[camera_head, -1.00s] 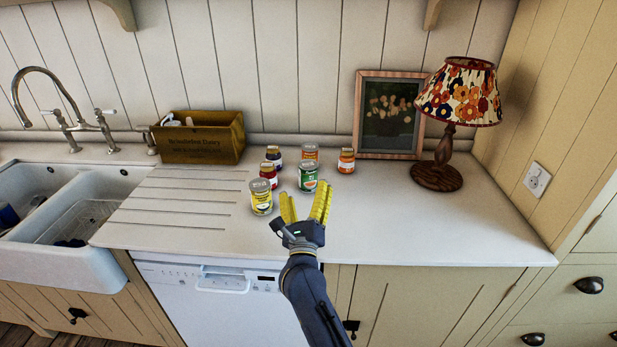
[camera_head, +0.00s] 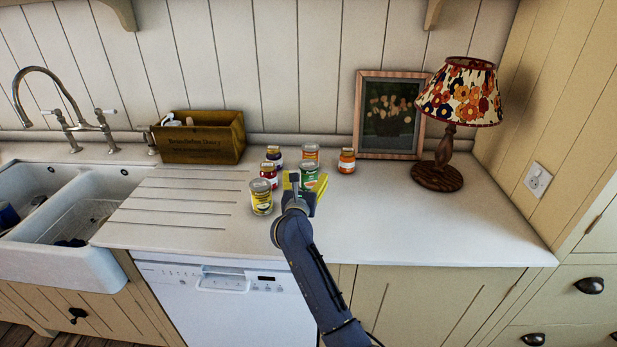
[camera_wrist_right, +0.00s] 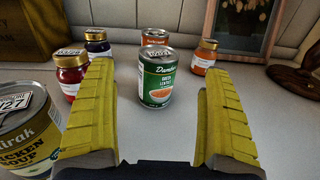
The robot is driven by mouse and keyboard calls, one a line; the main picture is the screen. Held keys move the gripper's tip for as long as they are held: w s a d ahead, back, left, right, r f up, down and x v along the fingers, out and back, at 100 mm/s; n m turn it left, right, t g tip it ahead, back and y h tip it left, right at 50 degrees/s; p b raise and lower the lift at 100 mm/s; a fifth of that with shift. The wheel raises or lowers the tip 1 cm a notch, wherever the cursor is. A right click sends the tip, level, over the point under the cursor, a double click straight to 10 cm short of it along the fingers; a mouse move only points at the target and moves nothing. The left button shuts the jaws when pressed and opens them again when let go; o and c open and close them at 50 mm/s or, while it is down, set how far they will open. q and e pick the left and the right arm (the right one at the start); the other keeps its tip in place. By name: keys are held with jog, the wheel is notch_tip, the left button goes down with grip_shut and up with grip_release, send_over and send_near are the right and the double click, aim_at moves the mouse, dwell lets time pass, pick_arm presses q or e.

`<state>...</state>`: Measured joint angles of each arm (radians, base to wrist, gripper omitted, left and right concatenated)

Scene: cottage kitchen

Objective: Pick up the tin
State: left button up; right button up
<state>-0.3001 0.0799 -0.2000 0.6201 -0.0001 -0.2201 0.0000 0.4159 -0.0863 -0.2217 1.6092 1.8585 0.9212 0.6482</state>
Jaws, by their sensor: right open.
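A green tin (camera_head: 309,174) with a white band stands upright on the counter among other tins and jars. In the right wrist view the green tin (camera_wrist_right: 157,76) stands ahead, between the lines of my two yellow fingers, a little beyond their tips. My right gripper (camera_head: 305,183) is open and low over the counter, in front of the green tin; in the wrist view the space between its fingers (camera_wrist_right: 158,95) is empty. A yellow soup tin (camera_head: 261,198) stands just left of my right gripper, and an orange-red tin (camera_head: 310,152) stands behind the green one. My left gripper is out of view.
A red jar (camera_head: 269,174), a dark jar (camera_head: 274,156) and an orange jar (camera_head: 346,160) stand close around the tins. A wooden box (camera_head: 199,142) is behind left. A picture frame (camera_head: 389,115) and a lamp (camera_head: 437,176) stand at the right. The right-hand counter (camera_head: 420,225) is clear.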

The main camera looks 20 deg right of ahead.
aim_at(309, 163)
jog(key=shift+x, duration=4.3)
jog(key=c, duration=1.6)
